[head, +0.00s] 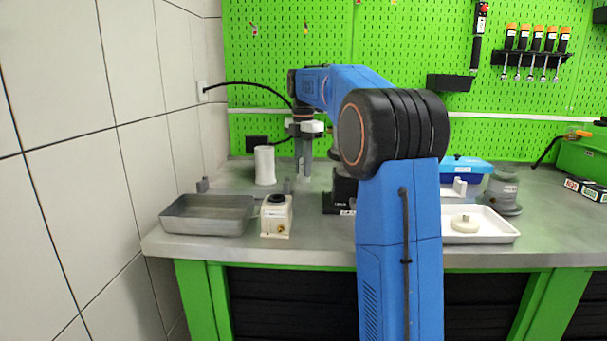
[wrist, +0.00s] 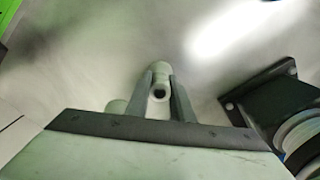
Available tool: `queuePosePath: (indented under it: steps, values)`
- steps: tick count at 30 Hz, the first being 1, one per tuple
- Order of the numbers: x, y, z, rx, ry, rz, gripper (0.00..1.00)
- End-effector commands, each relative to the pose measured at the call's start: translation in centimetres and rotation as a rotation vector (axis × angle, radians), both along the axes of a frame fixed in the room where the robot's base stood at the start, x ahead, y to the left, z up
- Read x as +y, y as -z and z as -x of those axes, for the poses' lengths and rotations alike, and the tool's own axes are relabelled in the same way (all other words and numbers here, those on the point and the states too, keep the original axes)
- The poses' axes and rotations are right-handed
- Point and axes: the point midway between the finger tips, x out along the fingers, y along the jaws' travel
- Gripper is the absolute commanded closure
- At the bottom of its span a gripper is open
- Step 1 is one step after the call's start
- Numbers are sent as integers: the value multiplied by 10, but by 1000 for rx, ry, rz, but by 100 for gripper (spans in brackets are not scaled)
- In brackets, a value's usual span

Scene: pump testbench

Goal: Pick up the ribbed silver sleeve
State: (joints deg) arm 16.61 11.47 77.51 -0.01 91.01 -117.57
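In the head view my gripper (head: 305,178) points down over the left part of the bench, right of a plain white cylinder (head: 264,166). In the wrist view its two grey fingers (wrist: 162,82) stand apart, with a small pale round piece with a dark hole (wrist: 160,93) between them. I cannot tell whether the fingers touch this piece, and no ribs show on it. It may be the ribbed silver sleeve, which I cannot make out for certain in either view.
A grey metal tray (head: 207,216) and a cream block with a dark round top (head: 276,215) stand at the front left. A black bracket (wrist: 270,95) is right of the fingers. A white tray (head: 495,227) holds a pale disc at right. The tiled wall bounds the left.

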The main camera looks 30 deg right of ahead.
Motion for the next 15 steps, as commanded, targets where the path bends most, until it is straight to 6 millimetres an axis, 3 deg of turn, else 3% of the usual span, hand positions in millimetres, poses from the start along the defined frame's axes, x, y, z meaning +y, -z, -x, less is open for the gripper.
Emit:
queuePosePath:
  steps: [10, 15]
  values:
    - [0, -1, 0, 0, 0, 0, 100]
    - [0, -16, -1, -2, 0, 1, 100]
